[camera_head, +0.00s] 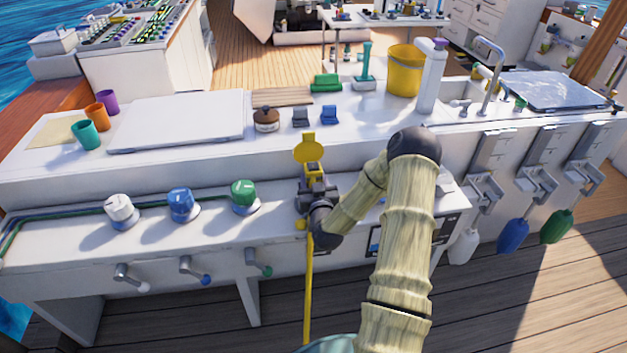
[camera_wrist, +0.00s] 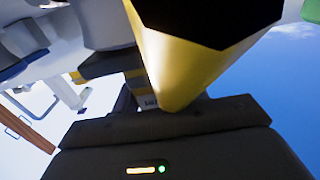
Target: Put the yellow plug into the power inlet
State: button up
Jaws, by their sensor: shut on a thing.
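My gripper (camera_head: 316,188) is at the back edge of the lower front ledge, shut on the yellow plug. In the wrist view a large yellow body with a black face, which looks like the plug (camera_wrist: 170,65), fills the top centre, close to the camera. A yellow cable (camera_head: 307,290) hangs straight down below the gripper. Just above the gripper stands a round yellow lid (camera_head: 308,149), raised, with a smaller yellow part (camera_head: 314,171) under it. These look like the power inlet and its cap. My gripper hides most of the contact there, so I cannot tell whether the plug is inside.
White, blue and green knobs (camera_head: 243,195) stand on the ledge to the left, with small levers (camera_head: 258,262) below. Cups, a brown jar (camera_head: 266,119) and a yellow bucket (camera_head: 405,70) stand on the counter. Hanging handles (camera_head: 513,235) are at the right.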

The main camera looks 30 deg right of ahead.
jog(key=shift+f+b, duration=0.3)
dwell(0.5)
jog(key=o, duration=1.3)
jog(key=shift+c, duration=0.2)
jog(key=shift+s, duration=0.15)
jog(key=p+v, duration=0.5)
jog(key=v, duration=1.2)
jog(key=shift+p, duration=0.4)
jog(key=shift+s+r, duration=0.1)
jog(key=shift+r, duration=0.05)
jog(key=shift+a, duration=0.15)
